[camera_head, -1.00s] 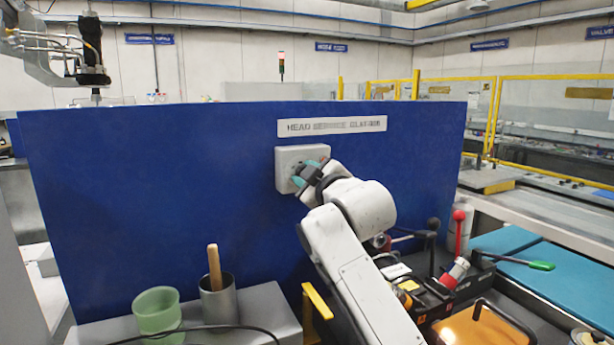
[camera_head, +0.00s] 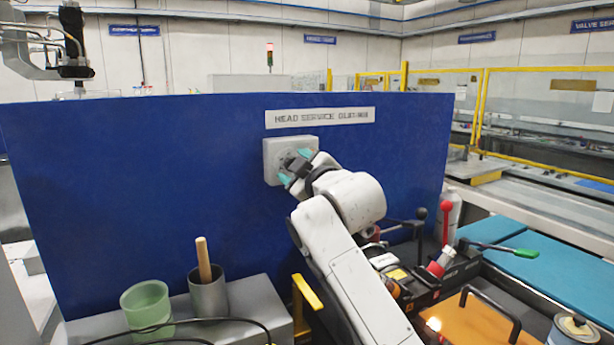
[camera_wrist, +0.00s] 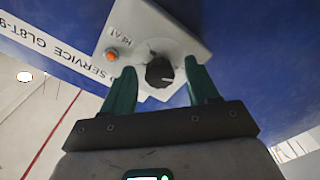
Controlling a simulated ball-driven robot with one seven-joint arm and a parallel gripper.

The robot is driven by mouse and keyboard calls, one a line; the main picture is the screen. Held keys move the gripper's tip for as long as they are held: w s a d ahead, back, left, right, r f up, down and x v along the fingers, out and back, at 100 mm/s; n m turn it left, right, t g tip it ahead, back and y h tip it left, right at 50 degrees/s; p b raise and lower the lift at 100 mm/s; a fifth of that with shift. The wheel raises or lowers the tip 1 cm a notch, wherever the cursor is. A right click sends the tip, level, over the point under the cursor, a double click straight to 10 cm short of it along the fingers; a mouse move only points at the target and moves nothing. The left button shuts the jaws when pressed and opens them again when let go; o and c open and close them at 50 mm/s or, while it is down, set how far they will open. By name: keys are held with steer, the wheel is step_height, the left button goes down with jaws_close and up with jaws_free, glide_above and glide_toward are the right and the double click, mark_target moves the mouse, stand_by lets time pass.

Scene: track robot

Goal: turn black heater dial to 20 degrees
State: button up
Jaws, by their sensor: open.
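The black heater dial (camera_wrist: 160,72) is a round knob with a light pointer line, on a pale box with an orange-red button (camera_wrist: 111,55) beside it. The pale heater box (camera_head: 271,160) is fixed to a blue panel; in the head view my gripper hides most of the dial. My gripper (camera_wrist: 164,85) is open, its two green fingers apart on either side of the dial in the wrist view. I cannot tell whether the fingertips touch it. In the head view my gripper (camera_head: 291,167) is right in front of the box.
The blue panel (camera_head: 140,200) stands behind my arm, with a sign (camera_head: 320,117) above the box. A green cup (camera_head: 147,306) and a metal cup (camera_head: 209,296) with a wooden handle stand at lower left. A red-knobbed lever (camera_head: 445,222) and other equipment are at right.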

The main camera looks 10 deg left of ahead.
steer(key=b+v, duration=0.1)
steer(key=v, duration=0.9)
steer(key=shift+s+d, duration=0.1)
steer(key=shift+d, duration=0.05)
